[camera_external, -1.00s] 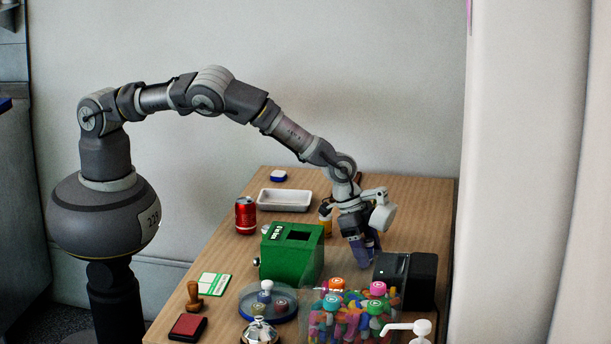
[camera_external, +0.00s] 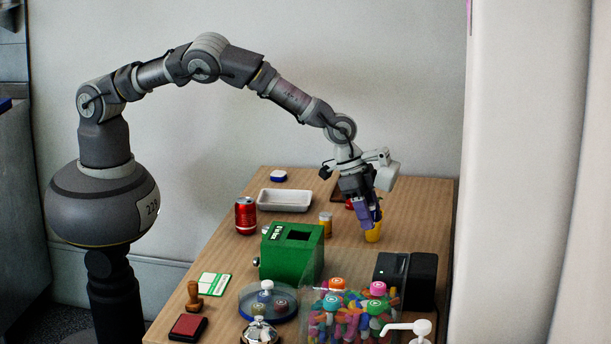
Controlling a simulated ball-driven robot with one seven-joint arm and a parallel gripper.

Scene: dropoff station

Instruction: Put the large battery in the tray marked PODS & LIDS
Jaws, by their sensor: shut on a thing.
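My gripper (camera_external: 364,220) is above the right rear of the table, with its purplish lower end pointing down beside a yellow cup-like object (camera_external: 373,232). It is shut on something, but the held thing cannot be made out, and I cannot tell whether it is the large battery. No battery is clearly identifiable. A white, shallow, empty-looking rectangular tray (camera_external: 284,207) lies at the back left of the table. No PODS & LIDS marking is readable on it.
A green box (camera_external: 293,260), black device (camera_external: 420,275), clear bin of colourful pieces (camera_external: 350,318) and round blue-based dish (camera_external: 268,310) crowd the front. A red can (camera_external: 245,216) and small yellow-orange container (camera_external: 325,226) stand behind. Wood between that container and the cup is clear.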

